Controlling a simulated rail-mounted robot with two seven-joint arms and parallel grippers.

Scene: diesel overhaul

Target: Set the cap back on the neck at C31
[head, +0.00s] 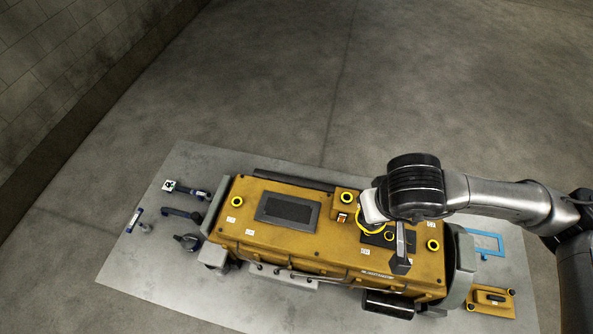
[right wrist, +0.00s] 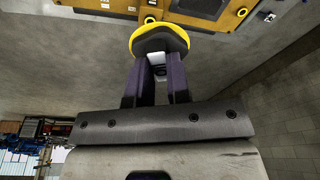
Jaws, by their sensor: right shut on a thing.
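The cap is dark with a bright yellow rim; in the right wrist view the cap (right wrist: 160,42) is at the tips of my right gripper (right wrist: 160,62), which is shut on it. In the head view the right gripper (head: 374,208) hangs above the right half of the yellow engine (head: 290,238), and part of the cap's yellow rim (head: 362,222) shows beside it. The cap looks raised above the engine top. Several yellow rings are on the engine top; the labels are too small to read, so I cannot tell which spot is C31. My left gripper is not in view.
The engine lies on a grey plate (head: 150,262). Tools, including a dark handle (head: 181,213), lie at the left. A blue frame (head: 484,243) and a yellow cover (head: 490,299) lie at the right. A dark grille panel (head: 288,210) is on the engine top.

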